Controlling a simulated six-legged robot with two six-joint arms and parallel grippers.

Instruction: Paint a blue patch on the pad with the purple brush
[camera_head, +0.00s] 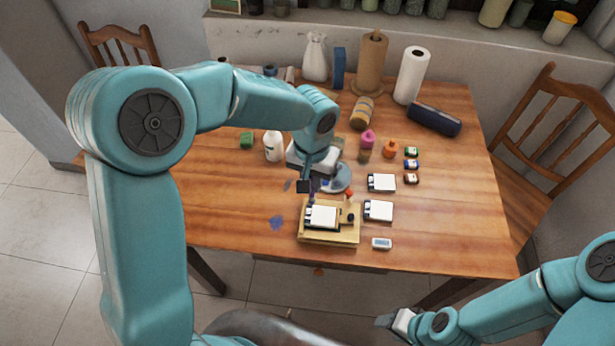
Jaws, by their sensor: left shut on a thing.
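My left gripper (305,186) is shut on the purple brush (312,198), which points down just above the pad. Only a little of the brush shows. The white pad (322,217) lies on a wooden board (330,237) near the table's front edge. Its visible face looks white; I cannot tell whether the brush tip touches it. A round pale-blue dish (342,180) with a darker blue area sits just behind, partly hidden by my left arm. My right gripper (386,320) is low in front of the table; I cannot tell whether it is open.

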